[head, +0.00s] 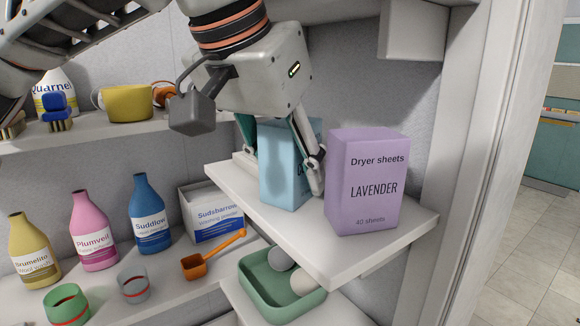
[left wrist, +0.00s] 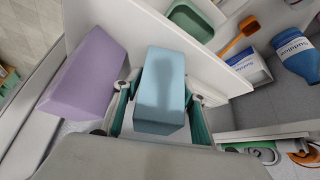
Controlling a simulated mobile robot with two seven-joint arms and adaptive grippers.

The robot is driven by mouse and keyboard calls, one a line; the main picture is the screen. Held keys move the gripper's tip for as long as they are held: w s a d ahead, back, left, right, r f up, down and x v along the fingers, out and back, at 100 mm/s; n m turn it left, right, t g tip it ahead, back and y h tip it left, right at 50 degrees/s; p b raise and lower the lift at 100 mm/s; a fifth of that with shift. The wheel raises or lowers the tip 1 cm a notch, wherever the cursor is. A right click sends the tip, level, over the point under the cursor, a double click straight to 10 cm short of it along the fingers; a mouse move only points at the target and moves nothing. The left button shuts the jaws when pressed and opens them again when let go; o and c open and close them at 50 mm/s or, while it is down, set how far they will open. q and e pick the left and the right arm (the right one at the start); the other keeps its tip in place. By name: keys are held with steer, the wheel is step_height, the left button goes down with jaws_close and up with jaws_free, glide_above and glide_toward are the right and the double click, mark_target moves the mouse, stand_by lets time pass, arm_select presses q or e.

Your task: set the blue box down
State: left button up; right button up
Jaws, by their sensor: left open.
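The blue box (head: 276,175) stands upright on the white side shelf (head: 290,240), just left of the purple dryer sheets box. My left gripper (head: 283,168) comes down over it from above, with one finger on each side. In the left wrist view the blue box (left wrist: 160,85) lies between the two spread fingers, and a narrow gap shows beside it. The gripper is open around the box. Its body and near finger hide part of the box's top and front label. My right gripper is not in view.
The purple dryer sheets box (head: 365,180) stands close on the right. Below are a green tray (head: 265,297) with pale balls, an orange scoop (head: 208,262), a washing powder box (head: 214,217) and several bottles. Little free shelf shows at the front right edge.

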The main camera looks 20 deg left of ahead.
arm_select(q)
steer(key=shift+r, duration=0.35)
steer(key=s+a+b, duration=0.1)
steer(key=s+a, duration=0.2)
steer(key=s, duration=0.9)
steer(key=shift+a+r, duration=0.2)
steer(key=shift+r, duration=0.05)
